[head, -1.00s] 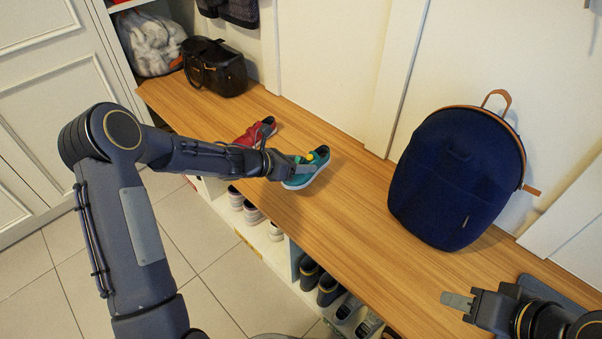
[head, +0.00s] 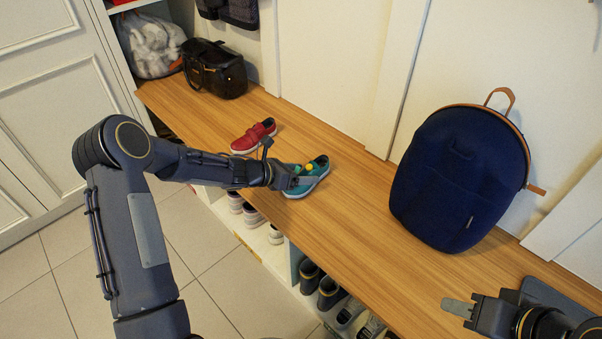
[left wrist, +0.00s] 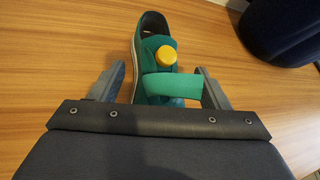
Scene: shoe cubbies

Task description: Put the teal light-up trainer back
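The teal trainer (head: 309,177) stands on the wooden bench top, with a yellow round piece on its upper. In the left wrist view the trainer (left wrist: 152,50) lies between the fingers of my left gripper (left wrist: 163,85), its strap close to the right finger and a gap at the left finger. My left gripper (head: 299,183) is open around the trainer in the head view, low over the bench. My right gripper (head: 459,307) is at the lower right over the bench, away from the trainer; its finger opening is not clear.
A red shoe (head: 254,136) sits on the bench (head: 345,213) left of the trainer. A navy backpack (head: 458,180) leans at the wall on the right, and a black bag (head: 215,70) stands at the far left. Cubbies below hold several shoes, including dark boots (head: 329,292).

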